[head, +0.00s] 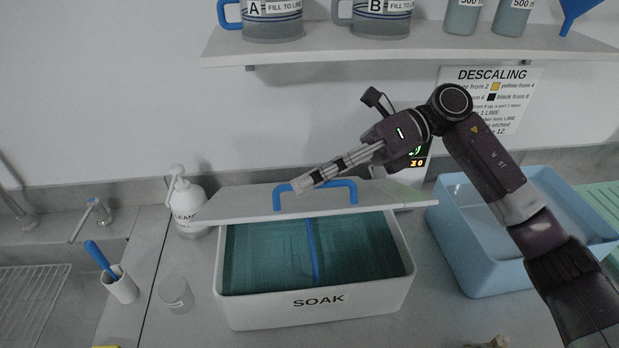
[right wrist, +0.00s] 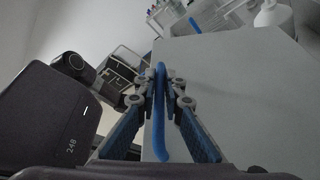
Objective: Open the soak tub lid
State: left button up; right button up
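The white soak tub (head: 318,308) stands on the counter, marked SOAK, with teal liquid and a blue divider inside. Its pale lid (head: 235,206) is raised over the rear of the tub, and the front is uncovered. The lid's blue handle (head: 352,184) stands on its upper face. My right gripper (head: 303,185) reaches the handle from the upper right. In the right wrist view, the fingers (right wrist: 163,92) close on both sides of the blue handle (right wrist: 159,130), with the lid (right wrist: 235,90) behind. My left gripper is not in view.
A white cleaner bottle (head: 187,203) stands close to the lid's left edge. A clear cup (head: 174,294) and a holder (head: 121,285) with a blue-handled tool are left of the tub. A blue basin (head: 470,272) is at right. A shelf (head: 400,47) with jugs hangs above.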

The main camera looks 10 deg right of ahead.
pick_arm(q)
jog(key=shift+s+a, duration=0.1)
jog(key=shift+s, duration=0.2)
pick_arm(e)
grip_shut()
pick_arm(q)
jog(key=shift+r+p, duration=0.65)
jog(key=shift+p, duration=0.05)
pick_arm(e)
jog(key=w+r+m+g, duration=0.1)
jog(key=w+r+m, duration=0.1)
jog(key=w+r, duration=0.2)
jog(key=shift+w+r+y, duration=0.15)
jog(key=shift+w+y, duration=0.25)
jog(key=shift+w, duration=0.1)
jog(key=o, duration=0.6)
grip_release()
jog(key=shift+s, duration=0.1)
